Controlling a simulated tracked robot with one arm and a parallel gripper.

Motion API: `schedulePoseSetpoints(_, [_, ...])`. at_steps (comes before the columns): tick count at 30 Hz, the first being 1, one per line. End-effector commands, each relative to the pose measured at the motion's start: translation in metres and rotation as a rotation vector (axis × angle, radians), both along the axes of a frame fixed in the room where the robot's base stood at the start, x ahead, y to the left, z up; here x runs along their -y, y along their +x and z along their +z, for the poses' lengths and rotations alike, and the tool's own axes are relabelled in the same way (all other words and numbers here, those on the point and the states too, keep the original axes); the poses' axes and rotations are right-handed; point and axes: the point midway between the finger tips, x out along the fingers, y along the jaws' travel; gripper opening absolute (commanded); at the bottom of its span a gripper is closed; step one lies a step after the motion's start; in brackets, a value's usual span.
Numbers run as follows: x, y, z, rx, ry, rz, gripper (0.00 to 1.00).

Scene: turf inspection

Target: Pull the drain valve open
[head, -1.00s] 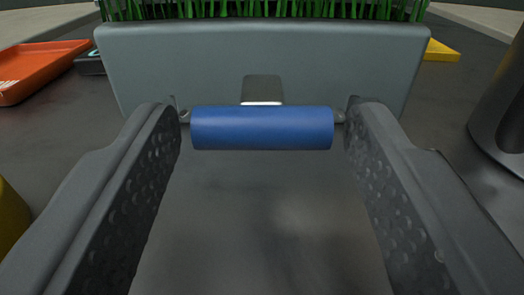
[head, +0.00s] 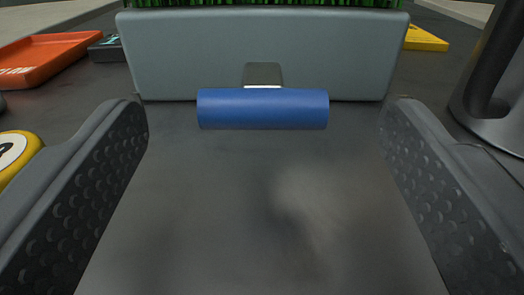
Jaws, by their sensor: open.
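The drain valve handle is a blue horizontal cylinder (head: 262,109) in the middle of the head view. It joins a short dark stem (head: 263,73) on the front of a grey-blue planter box (head: 330,55) with green turf on top (head: 265,3). My gripper (head: 264,112) is open, with textured finger pads on either side. The fingertips are at about the height of the handle in the picture, with a clear gap on both sides, and nothing is between the pads but bare floor. I cannot tell how far the valve is pulled out.
An orange tray (head: 45,58) and a small dark device (head: 106,48) lie at the left. A yellow-and-white round object (head: 15,155) is at the left edge. A dark stand (head: 495,120) rises at the right, and a yellow item (head: 425,39) lies behind it.

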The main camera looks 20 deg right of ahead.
Motion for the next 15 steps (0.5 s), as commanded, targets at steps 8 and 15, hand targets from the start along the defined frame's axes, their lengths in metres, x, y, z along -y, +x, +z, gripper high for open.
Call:
schedulePoseSetpoints(8, [-0.009,-0.032,0.003,0.0,0.0,0.0,0.75])
schedulePoseSetpoints(15, [-0.019,-0.066,0.0,-0.005,0.001,0.0,0.75])
